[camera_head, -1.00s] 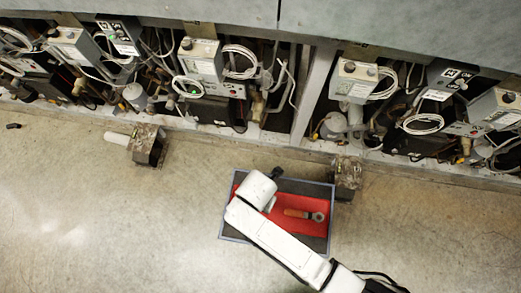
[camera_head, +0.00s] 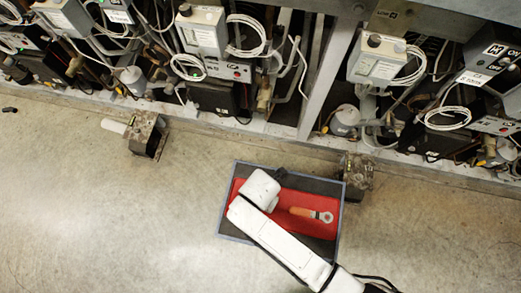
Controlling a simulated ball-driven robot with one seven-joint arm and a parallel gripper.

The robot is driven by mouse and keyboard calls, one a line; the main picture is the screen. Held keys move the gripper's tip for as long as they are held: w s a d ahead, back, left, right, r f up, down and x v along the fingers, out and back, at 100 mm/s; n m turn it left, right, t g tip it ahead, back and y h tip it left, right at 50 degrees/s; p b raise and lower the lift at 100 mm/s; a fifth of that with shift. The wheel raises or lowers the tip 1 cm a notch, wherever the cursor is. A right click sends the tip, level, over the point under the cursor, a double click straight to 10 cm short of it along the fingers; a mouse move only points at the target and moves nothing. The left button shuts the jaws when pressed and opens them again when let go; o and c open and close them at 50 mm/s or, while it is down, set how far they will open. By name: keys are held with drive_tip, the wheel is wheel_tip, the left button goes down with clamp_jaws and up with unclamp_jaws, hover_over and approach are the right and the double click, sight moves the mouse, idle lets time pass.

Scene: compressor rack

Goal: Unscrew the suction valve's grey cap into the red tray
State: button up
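The red tray (camera_head: 318,229) lies on the floor inside a dark, blue-edged surround, in front of the rack. A ring-ended wrench with an orange handle (camera_head: 303,212) lies on the red. My white arm reaches over the tray's left part and covers some of it. My gripper's fingers do not show; the arm's end hides them. Brass-coloured valve bodies show low in the rack, one left of the upright (camera_head: 264,94) and one at the far right (camera_head: 490,152). I cannot make out a grey cap or tell which valve is the suction valve.
The compressor rack has grey control boxes (camera_head: 376,60), coiled white cables and a slanted upright (camera_head: 325,78). A rusty metal block (camera_head: 357,176) stands beside the tray's right edge. Another, with a white cylinder (camera_head: 147,134), stands to the left.

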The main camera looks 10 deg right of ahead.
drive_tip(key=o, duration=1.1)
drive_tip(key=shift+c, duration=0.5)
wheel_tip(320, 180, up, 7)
drive_tip(key=p, duration=0.8)
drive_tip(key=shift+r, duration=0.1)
